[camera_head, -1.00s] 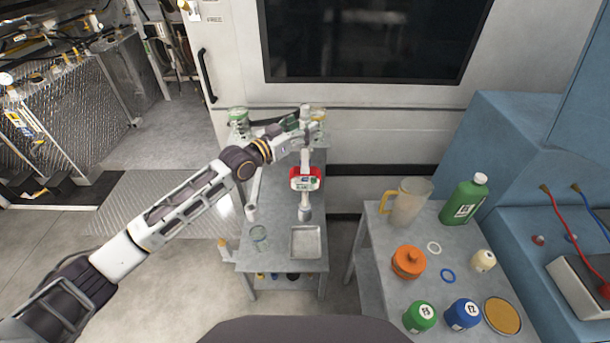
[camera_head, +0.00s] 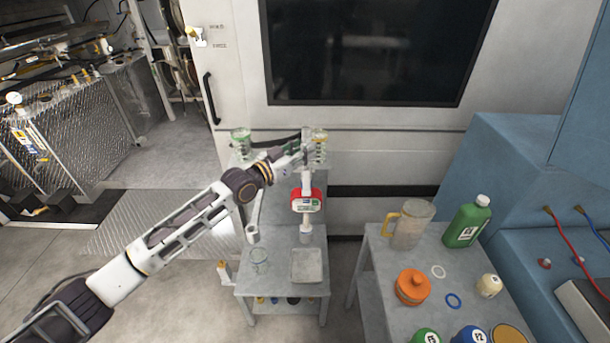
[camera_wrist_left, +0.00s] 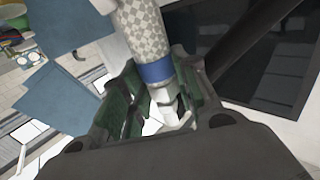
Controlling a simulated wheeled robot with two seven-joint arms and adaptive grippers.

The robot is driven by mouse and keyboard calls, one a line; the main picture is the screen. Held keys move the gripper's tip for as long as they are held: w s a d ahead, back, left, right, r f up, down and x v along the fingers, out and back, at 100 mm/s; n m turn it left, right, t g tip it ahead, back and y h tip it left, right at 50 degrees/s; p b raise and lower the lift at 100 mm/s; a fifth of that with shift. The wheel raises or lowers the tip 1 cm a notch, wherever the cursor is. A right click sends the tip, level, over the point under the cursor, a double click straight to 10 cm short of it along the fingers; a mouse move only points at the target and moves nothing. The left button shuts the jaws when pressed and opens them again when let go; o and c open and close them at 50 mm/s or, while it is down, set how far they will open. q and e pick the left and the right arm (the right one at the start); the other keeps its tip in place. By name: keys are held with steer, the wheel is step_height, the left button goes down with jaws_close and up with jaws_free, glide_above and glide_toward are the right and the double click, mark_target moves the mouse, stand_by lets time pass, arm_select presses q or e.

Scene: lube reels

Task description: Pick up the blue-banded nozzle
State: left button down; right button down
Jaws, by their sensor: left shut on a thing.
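The blue-banded nozzle shows large in the left wrist view: a grey-white checkered tube with a blue band (camera_wrist_left: 157,72) and a pale tip below it. My left gripper (camera_wrist_left: 163,108) has its dark green fingers on both sides of the lower end, just below the band, and is shut on it. In the head view my left gripper (camera_head: 300,150) is small, above the back of the narrow metal stand. I cannot make out the blue band there. My right gripper is not in view.
A right-hand table holds a jug (camera_head: 411,225), a green bottle (camera_head: 468,222) and an orange pot (camera_head: 412,288). A cabinet wall is close behind the stand.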

mark_target(303, 131)
arm_select(q)
steer(key=shift+r, duration=0.25)
